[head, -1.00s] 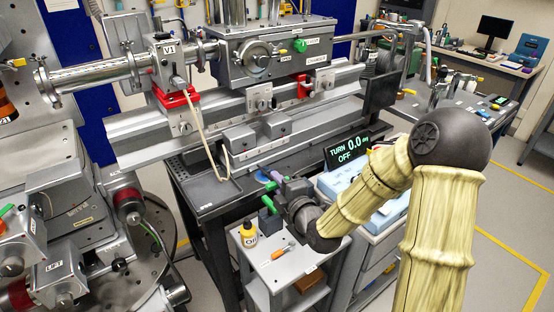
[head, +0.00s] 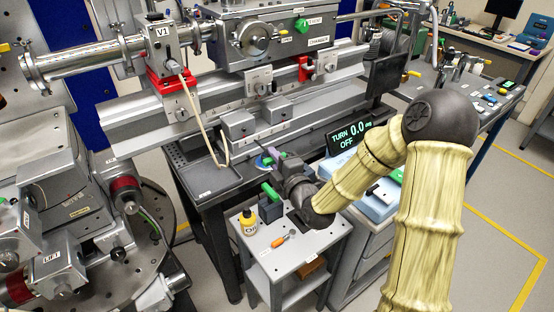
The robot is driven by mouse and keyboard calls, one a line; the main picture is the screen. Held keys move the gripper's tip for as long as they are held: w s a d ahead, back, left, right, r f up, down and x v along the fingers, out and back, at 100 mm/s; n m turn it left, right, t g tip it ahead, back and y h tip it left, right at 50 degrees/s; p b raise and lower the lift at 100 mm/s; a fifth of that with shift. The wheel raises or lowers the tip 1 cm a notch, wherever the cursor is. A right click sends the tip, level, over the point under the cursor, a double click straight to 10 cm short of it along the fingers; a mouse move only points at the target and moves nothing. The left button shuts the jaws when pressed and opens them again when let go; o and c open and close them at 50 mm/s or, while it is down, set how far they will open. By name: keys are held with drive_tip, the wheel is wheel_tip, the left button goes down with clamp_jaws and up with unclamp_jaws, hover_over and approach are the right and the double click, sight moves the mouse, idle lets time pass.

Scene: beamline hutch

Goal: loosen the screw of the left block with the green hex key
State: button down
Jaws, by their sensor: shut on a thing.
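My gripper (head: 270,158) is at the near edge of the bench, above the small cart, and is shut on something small. A green handle, seemingly a hex key (head: 272,192), shows at a dark block on the cart, below my gripper. Two grey blocks sit side by side on the bench rail: the left block (head: 238,125) and the right block (head: 276,110). My gripper is apart from both, nearer the camera. No screw can be made out on the left block.
The cart (head: 292,262) carries a yellow oil bottle (head: 248,222) and an orange-handled tool (head: 284,238). A display (head: 349,135) reads TURN 0.0 deg, OFF. A beige cord (head: 207,130) hangs from the V1 unit down to the bench tray (head: 205,178).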

drive_tip(key=shift+a+p+x, duration=0.15)
drive_tip(key=shift+p+x, duration=0.3)
drive_tip(key=shift+x, duration=0.85)
drive_tip(key=shift+a+p+x, duration=0.15)
drive_tip(key=shift+p+x, duration=0.25)
drive_tip(key=shift+x, duration=0.95)
drive_tip(key=shift+s+r, duration=0.1)
drive_tip(key=shift+s, duration=0.05)
drive_tip(key=m+p, duration=0.1)
drive_tip(key=m, duration=0.2)
drive_tip(key=shift+m, duration=0.4)
drive_tip(key=shift+m+g+p, duration=0.3)
drive_tip(key=shift+m, duration=1.6)
drive_tip(key=shift+p, duration=0.3)
drive_tip(key=m+p, duration=0.1)
drive_tip(key=m, duration=0.2)
drive_tip(key=shift+g+y, duration=0.3)
drive_tip(key=shift+g, duration=0.1)
drive_tip(key=shift+m, duration=0.3)
